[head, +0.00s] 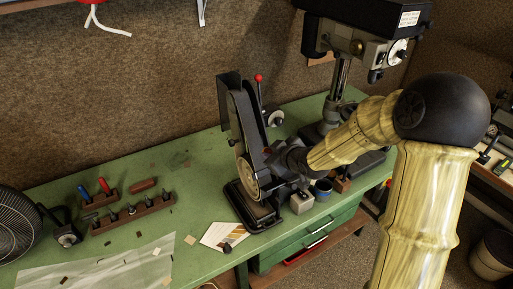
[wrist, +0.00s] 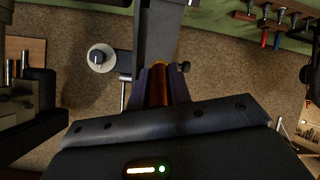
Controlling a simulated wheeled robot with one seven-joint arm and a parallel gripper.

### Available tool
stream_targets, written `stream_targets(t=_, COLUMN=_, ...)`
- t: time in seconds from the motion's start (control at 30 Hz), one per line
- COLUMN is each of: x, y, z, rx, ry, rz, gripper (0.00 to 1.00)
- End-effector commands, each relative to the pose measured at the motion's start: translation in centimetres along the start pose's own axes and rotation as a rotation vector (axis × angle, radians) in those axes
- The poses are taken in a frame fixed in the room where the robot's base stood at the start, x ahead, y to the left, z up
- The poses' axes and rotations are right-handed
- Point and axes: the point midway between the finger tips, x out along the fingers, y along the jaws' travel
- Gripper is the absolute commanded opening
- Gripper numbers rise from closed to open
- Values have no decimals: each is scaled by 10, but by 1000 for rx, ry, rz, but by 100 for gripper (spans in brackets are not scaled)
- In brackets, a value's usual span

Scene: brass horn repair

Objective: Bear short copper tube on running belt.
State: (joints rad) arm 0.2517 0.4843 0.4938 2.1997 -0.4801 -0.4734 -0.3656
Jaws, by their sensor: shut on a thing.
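The belt grinder (head: 238,125) stands on the green bench, with its upright belt arm and a round wheel low at its front. My gripper (head: 272,157) is at the right side of the grinder, close to the belt. In the wrist view my gripper (wrist: 158,88) is shut on the short copper tube (wrist: 157,90), an orange-brown strip between the two fingers. The grey belt arm (wrist: 153,35) lies straight beyond the fingertips. I cannot tell whether the tube touches the belt or whether the belt is running. In the head view the tube is mostly hidden by my gripper.
A drill press (head: 345,75) stands behind my arm at right. A red-knobbed lever (head: 258,78) rises behind the grinder. Tool rack (head: 135,214), paper (head: 215,238) and fan (head: 14,228) lie left.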

Motion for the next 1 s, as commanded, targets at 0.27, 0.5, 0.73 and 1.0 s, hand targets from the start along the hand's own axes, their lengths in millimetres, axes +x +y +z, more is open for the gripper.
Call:
stream_targets(t=0.27, x=1, y=0, z=0, rx=0, ry=0, rz=0, gripper=0)
stream_targets(t=0.5, x=3, y=-1, z=1, rx=0, ry=0, rz=-1, gripper=0)
stream_targets(t=0.73, x=16, y=0, z=3, rx=1, ry=-1, rz=1, gripper=0)
stream_targets(t=1.0, x=37, y=0, z=3, rx=1, ry=0, rz=1, gripper=0)
